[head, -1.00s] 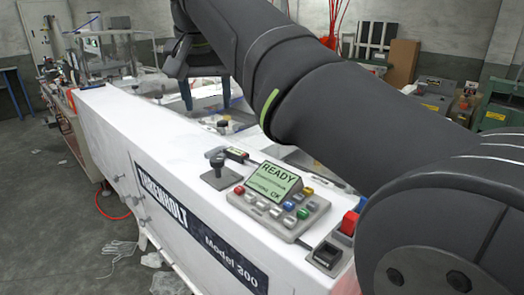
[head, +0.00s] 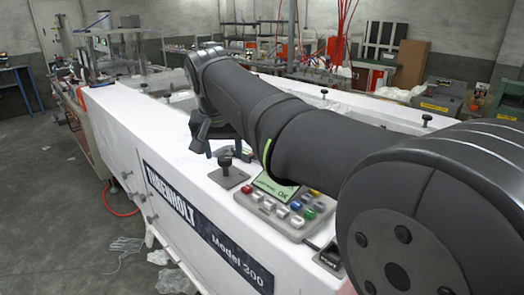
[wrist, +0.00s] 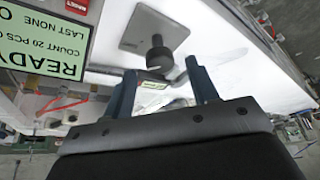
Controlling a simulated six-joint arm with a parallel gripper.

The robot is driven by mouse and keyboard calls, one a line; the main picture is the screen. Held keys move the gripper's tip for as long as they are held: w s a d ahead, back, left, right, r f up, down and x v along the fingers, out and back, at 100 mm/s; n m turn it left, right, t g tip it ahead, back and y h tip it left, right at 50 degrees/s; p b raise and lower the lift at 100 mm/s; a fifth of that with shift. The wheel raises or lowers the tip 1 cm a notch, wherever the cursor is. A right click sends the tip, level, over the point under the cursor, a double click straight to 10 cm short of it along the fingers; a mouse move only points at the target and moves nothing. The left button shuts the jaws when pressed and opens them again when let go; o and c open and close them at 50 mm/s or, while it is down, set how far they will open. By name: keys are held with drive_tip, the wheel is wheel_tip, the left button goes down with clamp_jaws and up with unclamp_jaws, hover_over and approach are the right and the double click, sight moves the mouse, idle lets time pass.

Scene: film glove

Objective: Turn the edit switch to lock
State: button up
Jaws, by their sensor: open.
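A black knob (head: 226,162) stands upright on a square grey plate (head: 229,178) on the white machine top, left of the control panel. No edit or lock lettering can be read beside it. The knob also shows in the wrist view (wrist: 159,53), ahead of and between my fingertips, with its grey plate (wrist: 140,28) beyond. My gripper (wrist: 161,72) is open and empty, with one finger on each side of the view. In the head view my gripper (head: 212,140) hangs just behind the knob, partly hidden by my arm. Contact cannot be told.
The control panel (head: 283,210) with coloured buttons stands right of the knob, partly covered by my arm; its green screen (wrist: 45,38) shows at the wrist view's left. A grey-black block (head: 329,256) sits nearer. The white machine top (head: 160,135) is clear to the left.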

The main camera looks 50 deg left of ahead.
drive_tip(key=shift+x, duration=0.95)
drive_tip(key=shift+c, duration=0.2)
drive_tip(key=c, duration=0.9)
drive_tip(key=shift+c, duration=0.2)
